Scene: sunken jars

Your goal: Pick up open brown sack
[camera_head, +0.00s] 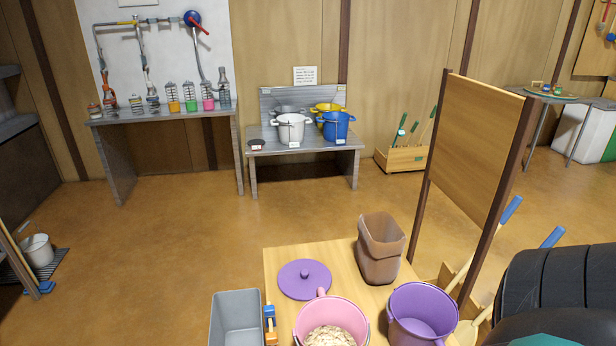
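The open brown sack (379,252) stands upright on the light wooden table (345,268), near its back right corner. Its top is open and faces up; I cannot see its contents. Neither of my grippers shows in the view. A large dark ribbed part at the lower right looks like part of my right arm, with its gripper out of sight.
A purple lid (304,279), a pink bucket (332,318) with pale flakes, and a purple bucket (423,310) share the table. A grey bin (236,319) is at its left. A wooden panel (470,150) stands to the right. Open floor lies behind.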

